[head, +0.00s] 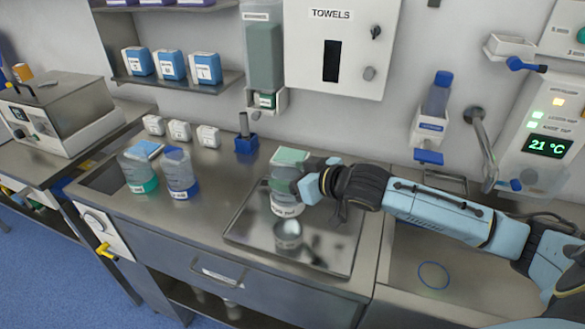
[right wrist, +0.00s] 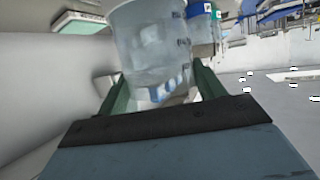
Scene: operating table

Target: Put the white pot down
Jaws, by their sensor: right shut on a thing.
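The white pot (head: 284,203) is a pale, translucent jar with a label low on its front and a light green top. It is upright at the back part of the metal tray (head: 245,228). My right gripper (head: 308,187) reaches it from the right and is shut on it. In the right wrist view the pot (right wrist: 150,45) stands between the two green fingers (right wrist: 160,92). I cannot tell whether its base touches the tray. My left gripper is not in view.
A small grey round shape (head: 288,236) shows on the tray in front of the pot, a cup or a reflection. Two jars, teal-based (head: 138,172) and blue-based (head: 180,174), stand left. A blue holder (head: 246,144) is behind. The counter between jars and tray is clear.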

